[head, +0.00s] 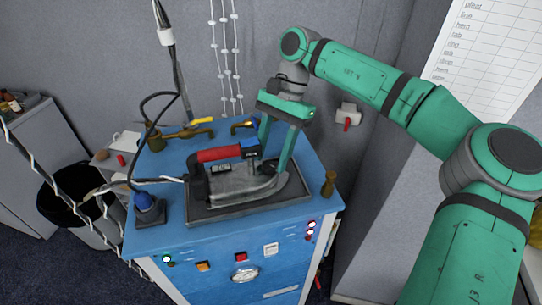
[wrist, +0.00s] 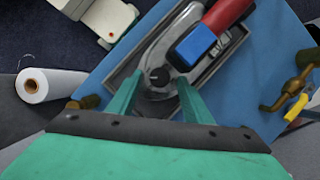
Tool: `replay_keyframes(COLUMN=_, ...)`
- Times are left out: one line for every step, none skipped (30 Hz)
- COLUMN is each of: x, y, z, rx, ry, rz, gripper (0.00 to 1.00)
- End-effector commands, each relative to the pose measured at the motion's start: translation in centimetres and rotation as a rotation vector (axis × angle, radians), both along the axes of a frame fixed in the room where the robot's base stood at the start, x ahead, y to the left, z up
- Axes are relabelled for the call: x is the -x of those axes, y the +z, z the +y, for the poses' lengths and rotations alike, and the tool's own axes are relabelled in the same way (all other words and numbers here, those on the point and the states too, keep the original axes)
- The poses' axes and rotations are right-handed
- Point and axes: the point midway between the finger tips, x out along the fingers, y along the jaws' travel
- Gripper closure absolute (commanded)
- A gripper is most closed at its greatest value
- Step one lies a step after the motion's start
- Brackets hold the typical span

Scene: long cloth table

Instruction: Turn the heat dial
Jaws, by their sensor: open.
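A grey iron (head: 240,184) with a red and blue handle (head: 220,154) rests on a dark tray (head: 300,200) on the blue table. In the wrist view the iron's metal body (wrist: 155,50) carries a small dark round knob with a light mark, which looks like the heat dial (wrist: 158,77). My gripper (head: 272,160) points down over the iron's right part. In the wrist view its two green fingers (wrist: 160,80) are open, one on each side of the dial. I cannot tell whether they touch it. The dial is not clear in the head view.
A blue-topped bottle-like piece (head: 149,207) stands at the table's left corner, and a brass post (head: 329,183) at the right. Brass valves (head: 200,133) line the back. A dark cable (head: 140,120) hangs at the left.

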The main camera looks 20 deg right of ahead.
Motion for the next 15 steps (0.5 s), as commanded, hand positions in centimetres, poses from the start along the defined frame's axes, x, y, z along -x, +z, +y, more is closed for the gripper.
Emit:
replay_keyframes(x=0.09, y=-0.31, z=0.09, rx=0.000, ry=0.000, rz=0.000, gripper=0.55)
replay_keyframes(x=0.12, y=-0.44, z=0.15, rx=0.000, ry=0.000, rz=-0.001, gripper=0.55)
replay_keyframes(x=0.14, y=-0.57, z=0.20, rx=-0.001, ry=0.001, rz=-0.001, gripper=0.55)
replay_keyframes(x=0.15, y=-0.63, z=0.23, rx=-0.001, ry=0.001, rz=-0.001, gripper=0.55)
replay_keyframes(x=0.16, y=-0.68, z=0.24, rx=0.000, ry=0.000, rz=-0.001, gripper=0.55)
replay_keyframes(x=0.17, y=-0.72, z=0.25, rx=-0.001, ry=-0.001, rz=-0.002, gripper=0.55)
replay_keyframes(x=0.18, y=-0.73, z=0.25, rx=-0.001, ry=-0.001, rz=-0.002, gripper=0.55)
replay_keyframes(x=0.18, y=-0.73, z=0.24, rx=-0.001, ry=-0.001, rz=-0.002, gripper=0.55)
replay_keyframes(x=0.17, y=-0.72, z=0.24, rx=-0.001, ry=-0.001, rz=-0.002, gripper=0.55)
replay_keyframes(x=0.17, y=-0.71, z=0.24, rx=-0.001, ry=-0.001, rz=-0.002, gripper=0.55)
replay_keyframes(x=0.17, y=-0.72, z=0.23, rx=-0.001, ry=-0.001, rz=-0.002, gripper=0.55)
replay_keyframes(x=0.18, y=-0.72, z=0.23, rx=-0.001, ry=-0.001, rz=-0.002, gripper=0.55)
replay_keyframes(x=0.18, y=-0.72, z=0.23, rx=-0.001, ry=-0.001, rz=-0.002, gripper=0.62)
replay_keyframes(x=0.17, y=-0.71, z=0.22, rx=-0.001, ry=-0.001, rz=-0.002, gripper=0.69)
replay_keyframes(x=0.17, y=-0.71, z=0.22, rx=-0.001, ry=-0.001, rz=-0.002, gripper=0.79)
